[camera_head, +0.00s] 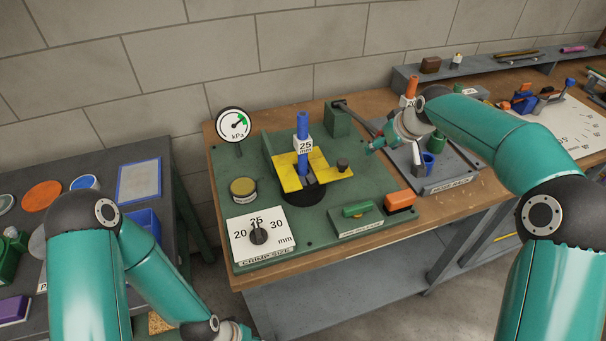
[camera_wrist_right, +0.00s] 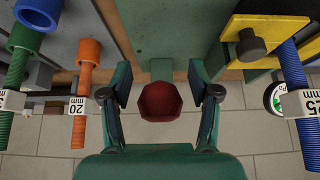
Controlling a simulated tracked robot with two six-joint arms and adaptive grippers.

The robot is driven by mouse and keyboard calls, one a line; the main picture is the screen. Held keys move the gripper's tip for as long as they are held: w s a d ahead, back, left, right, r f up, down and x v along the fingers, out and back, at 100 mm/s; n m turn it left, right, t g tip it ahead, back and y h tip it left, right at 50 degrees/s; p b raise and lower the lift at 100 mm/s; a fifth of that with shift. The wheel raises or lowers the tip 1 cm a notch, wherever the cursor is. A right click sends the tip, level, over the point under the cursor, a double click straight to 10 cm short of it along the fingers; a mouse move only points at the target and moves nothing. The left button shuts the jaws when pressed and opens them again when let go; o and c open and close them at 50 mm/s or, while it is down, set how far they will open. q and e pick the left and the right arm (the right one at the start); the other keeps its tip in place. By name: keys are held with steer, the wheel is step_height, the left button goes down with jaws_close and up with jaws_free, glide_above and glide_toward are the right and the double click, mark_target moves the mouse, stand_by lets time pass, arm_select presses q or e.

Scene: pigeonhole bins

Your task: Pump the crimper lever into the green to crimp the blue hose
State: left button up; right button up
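The crimper's green base (camera_head: 320,222) stands on the wooden bench. The blue hose (camera_head: 303,127), tagged 25 mm, stands upright among the yellow plates (camera_head: 284,176). The lever (camera_head: 357,116) runs from a green block (camera_head: 338,123) toward my right gripper (camera_head: 373,146). In the right wrist view that gripper (camera_wrist_right: 162,95) is open, with a dark red lever end (camera_wrist_right: 160,101) between its fingers and gaps on both sides. The gauge (camera_head: 234,124) has a green zone at upper right; its needle is too small to read surely. My left gripper (camera_head: 232,333) is cut off at the bottom edge.
The crimp size dial (camera_head: 258,236) points at about 25. An orange button block (camera_head: 400,202) and a green handle (camera_head: 357,210) sit at the base's front. A hose rack (camera_head: 447,183) with blue, green and orange pieces lies close to my right gripper.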

steer(key=p+v, duration=0.1)
steer(key=v, duration=0.5)
stand_by(0.3)
steer(key=v, duration=1.2)
